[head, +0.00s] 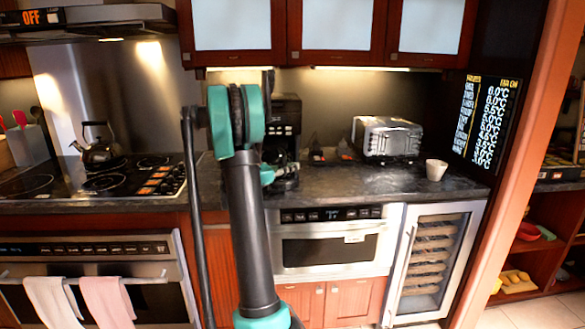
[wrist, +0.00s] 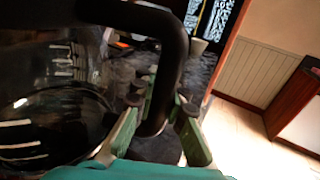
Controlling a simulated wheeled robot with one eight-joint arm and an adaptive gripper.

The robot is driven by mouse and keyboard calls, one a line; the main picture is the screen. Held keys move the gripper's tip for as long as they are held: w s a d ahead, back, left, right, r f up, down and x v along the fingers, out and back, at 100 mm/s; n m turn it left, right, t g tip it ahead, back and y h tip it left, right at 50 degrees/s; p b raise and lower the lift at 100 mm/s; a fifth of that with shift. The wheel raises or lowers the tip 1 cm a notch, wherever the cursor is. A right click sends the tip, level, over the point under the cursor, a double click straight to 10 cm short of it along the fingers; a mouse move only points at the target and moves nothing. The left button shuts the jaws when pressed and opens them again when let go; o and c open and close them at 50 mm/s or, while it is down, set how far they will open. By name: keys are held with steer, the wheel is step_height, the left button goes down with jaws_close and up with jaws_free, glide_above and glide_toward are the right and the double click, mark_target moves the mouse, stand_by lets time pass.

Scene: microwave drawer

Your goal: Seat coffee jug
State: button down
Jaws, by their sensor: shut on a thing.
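The coffee jug is a dark glass pot with a thick black handle. It fills the left of the wrist view (wrist: 45,115), and its handle (wrist: 172,45) curves down between my green fingers. My gripper (wrist: 160,110) is shut on that handle. In the head view the jug (head: 286,180) shows at the front of the black coffee maker (head: 287,112) on the counter. My arm hides part of both, and my gripper (head: 267,175) shows only as a bit of green beside the jug. I cannot tell whether the jug sits fully on the maker's base.
A silver toaster (head: 387,137) and a white cup (head: 436,170) stand to the right on the dark counter (head: 350,178). A kettle (head: 98,147) is on the stove at left. Cabinets (head: 335,30) hang above. The counter's front right is clear.

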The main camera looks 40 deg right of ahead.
stand_by(0.4)
steer(key=c, duration=1.5)
jaws_free()
steer(key=shift+f, duration=0.1)
steer(key=a, duration=0.8)
steer(key=w+a, duration=0.1)
steer(key=a, duration=0.3)
steer(key=s+a+f+m+t+y, duration=0.2)
steer(key=s+a+f+m+y, duration=0.3)
steer(key=s+a, duration=0.3)
steer(key=s+a+f+m+t+y, duration=0.2)
steer(key=s+a+f+m+y, duration=0.4)
steer(key=a, duration=0.7)
steer(key=s+a+f+m+t+y, duration=0.1)
steer(key=s+a+f+m+y, duration=0.4)
steer(key=s+a+f+y, duration=0.2)
steer(key=shift+s+a+f+m+t, duration=0.15)
steer(key=shift+s+a+f, duration=0.2)
steer(key=shift+s+a, duration=0.3)
steer(key=shift+s+a+f+m+t, duration=0.1)
steer(key=shift+s+a+f, duration=0.25)
steer(key=shift+s+a, duration=0.25)
steer(key=shift+s+a+f+m+t, duration=0.15)
steer(key=shift+s+a+f, duration=0.2)
steer(key=shift+s+a, duration=0.25)
